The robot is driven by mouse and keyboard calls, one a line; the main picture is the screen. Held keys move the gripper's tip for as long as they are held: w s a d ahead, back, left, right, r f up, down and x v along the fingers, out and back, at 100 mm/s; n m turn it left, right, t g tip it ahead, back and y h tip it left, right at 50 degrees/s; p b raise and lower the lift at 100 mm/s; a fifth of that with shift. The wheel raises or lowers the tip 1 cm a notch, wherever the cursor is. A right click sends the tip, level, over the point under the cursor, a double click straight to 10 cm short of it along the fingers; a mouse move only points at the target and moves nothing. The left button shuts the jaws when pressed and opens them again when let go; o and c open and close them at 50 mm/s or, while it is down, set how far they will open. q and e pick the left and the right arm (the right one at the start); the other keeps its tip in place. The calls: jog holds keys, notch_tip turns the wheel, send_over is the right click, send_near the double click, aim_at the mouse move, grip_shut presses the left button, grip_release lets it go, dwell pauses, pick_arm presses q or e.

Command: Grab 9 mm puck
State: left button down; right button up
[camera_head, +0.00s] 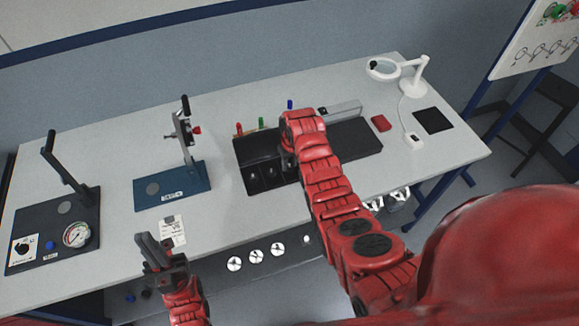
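No 9 mm marking can be read in this view, so I cannot tell which piece is the 9 mm puck. Small red (239,129), green (262,122) and blue (290,104) pieces stand along the back of a black tray (250,186). My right gripper (287,158) is over the middle of this tray, pointing down. Its fingertips are mostly hidden by my own arm, so its opening and any held piece cannot be made out. My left gripper (158,252) is near the table's front edge, away from the tray, with no piece visible in it.
A blue-based press (172,186) and a dark gauge fixture (55,230) stand left on the grey table (110,160). A white card (172,231) lies near my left gripper. A magnifier lamp (412,80), red block (381,123) and black pad (433,121) are at right.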

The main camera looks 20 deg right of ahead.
grip_shut()
jog(key=shift+r, duration=0.1)
